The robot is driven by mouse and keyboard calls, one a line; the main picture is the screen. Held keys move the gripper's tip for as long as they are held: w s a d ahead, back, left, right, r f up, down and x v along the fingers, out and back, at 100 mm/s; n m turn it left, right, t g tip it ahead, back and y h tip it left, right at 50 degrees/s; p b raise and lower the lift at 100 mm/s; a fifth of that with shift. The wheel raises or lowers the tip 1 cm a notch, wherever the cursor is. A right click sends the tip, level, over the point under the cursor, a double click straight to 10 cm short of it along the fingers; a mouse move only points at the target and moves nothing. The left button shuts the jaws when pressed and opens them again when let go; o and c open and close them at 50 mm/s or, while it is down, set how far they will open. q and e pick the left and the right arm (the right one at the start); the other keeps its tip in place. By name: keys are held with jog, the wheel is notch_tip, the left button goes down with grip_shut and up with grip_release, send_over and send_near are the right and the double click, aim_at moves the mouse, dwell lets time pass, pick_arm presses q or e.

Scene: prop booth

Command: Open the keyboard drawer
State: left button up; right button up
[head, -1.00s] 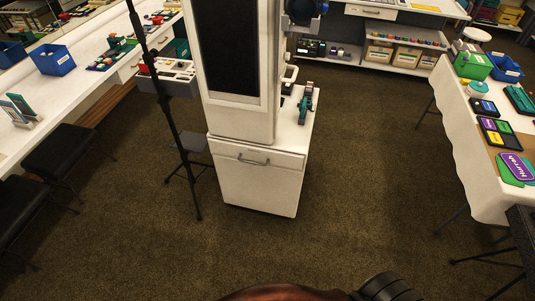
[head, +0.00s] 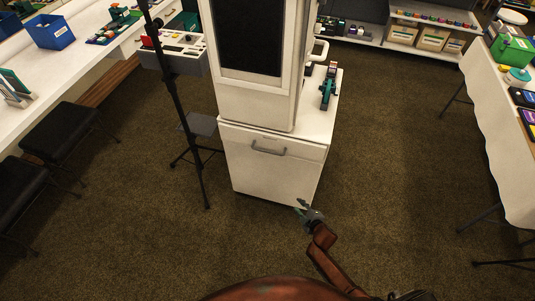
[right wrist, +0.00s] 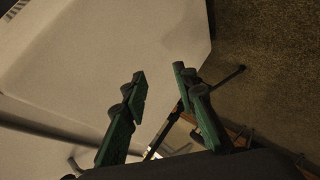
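The keyboard drawer (head: 272,151) appears to be the white front at the top of the low part of a tall white cabinet (head: 262,100). It looks closed, with a grey bar handle (head: 268,149) across it. My right gripper (head: 302,206) is in front of and below the drawer, at the cabinet's lower right corner, apart from the handle. In the right wrist view its two green fingers (right wrist: 160,88) are spread with nothing between them. White cabinet panels (right wrist: 90,60) fill that view's left side. My left gripper is not in view.
A black stand (head: 180,110) with a small shelf is close to the cabinet's left. A long white counter (head: 50,80) with black stools (head: 62,132) runs along the left. A cloth-covered table (head: 490,110) is at the right. Carpet (head: 400,180) between is clear.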

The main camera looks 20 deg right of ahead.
jog(key=w+a+r+n+t+y+b, duration=0.1)
jog(key=w+a+r+n+t+b, duration=0.2)
jog(key=w+r, duration=0.85)
jog(key=n+t+y, duration=0.1)
jog(key=n+t, duration=0.1)
jog(key=n, duration=0.1)
send_near(269, 152)
jog(key=w+f, duration=0.1)
jog(key=w, duration=0.2)
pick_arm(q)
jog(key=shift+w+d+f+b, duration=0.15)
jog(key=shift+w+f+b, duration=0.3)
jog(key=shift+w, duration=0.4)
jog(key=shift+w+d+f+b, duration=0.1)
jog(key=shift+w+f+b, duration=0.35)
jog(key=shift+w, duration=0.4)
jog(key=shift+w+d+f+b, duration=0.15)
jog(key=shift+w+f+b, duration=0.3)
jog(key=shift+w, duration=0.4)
pick_arm(e)
jog(key=shift+y, duration=0.4)
jog(key=shift+x, duration=3.85)
jog(key=shift+d, duration=0.1)
grip_shut()
